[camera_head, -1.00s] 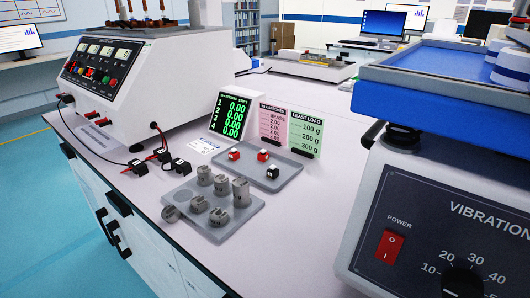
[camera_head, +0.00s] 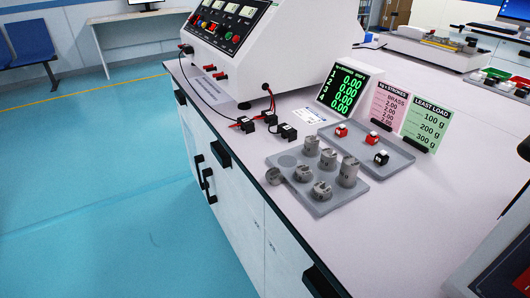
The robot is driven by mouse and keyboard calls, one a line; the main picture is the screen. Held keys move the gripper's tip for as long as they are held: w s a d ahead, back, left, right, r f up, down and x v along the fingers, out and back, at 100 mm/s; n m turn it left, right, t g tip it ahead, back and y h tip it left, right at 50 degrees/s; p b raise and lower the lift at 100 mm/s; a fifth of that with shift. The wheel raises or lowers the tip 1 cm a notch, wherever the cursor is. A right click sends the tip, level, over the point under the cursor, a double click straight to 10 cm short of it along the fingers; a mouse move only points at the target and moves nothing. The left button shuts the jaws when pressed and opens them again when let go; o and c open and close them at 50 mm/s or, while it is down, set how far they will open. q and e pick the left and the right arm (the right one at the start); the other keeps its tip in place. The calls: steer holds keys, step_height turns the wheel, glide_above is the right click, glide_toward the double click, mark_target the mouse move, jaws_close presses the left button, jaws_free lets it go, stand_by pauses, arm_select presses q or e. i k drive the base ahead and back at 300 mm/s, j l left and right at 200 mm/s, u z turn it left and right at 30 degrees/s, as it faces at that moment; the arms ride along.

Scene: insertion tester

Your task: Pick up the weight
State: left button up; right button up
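Several grey metal weights of different heights stand on a flat grey tray (camera_head: 352,194) near the bench's front edge. The tallest weight (camera_head: 348,173) is at the right. Medium weights (camera_head: 327,160) and (camera_head: 311,146) stand behind it, and shorter weights (camera_head: 322,189) and (camera_head: 304,172) stand toward the front. One weight (camera_head: 275,176) sits at the tray's left edge and looks tilted; I cannot tell whether it rests on the tray. An empty round spot shows at the tray's back left. Neither of my grippers is in view.
Behind the weights is a second grey tray (camera_head: 395,163) with small red, black and white blocks. A green digital display (camera_head: 343,90) and two load cards stand behind it. A white control box (camera_head: 270,55) with cables is at back left. Bench right of the trays is clear.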

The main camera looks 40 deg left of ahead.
mark_target(273, 176)
steer(key=j+u, duration=0.2)
steer(key=u, duration=0.15)
steer(key=j+u, duration=0.2)
steer(key=u, duration=0.15)
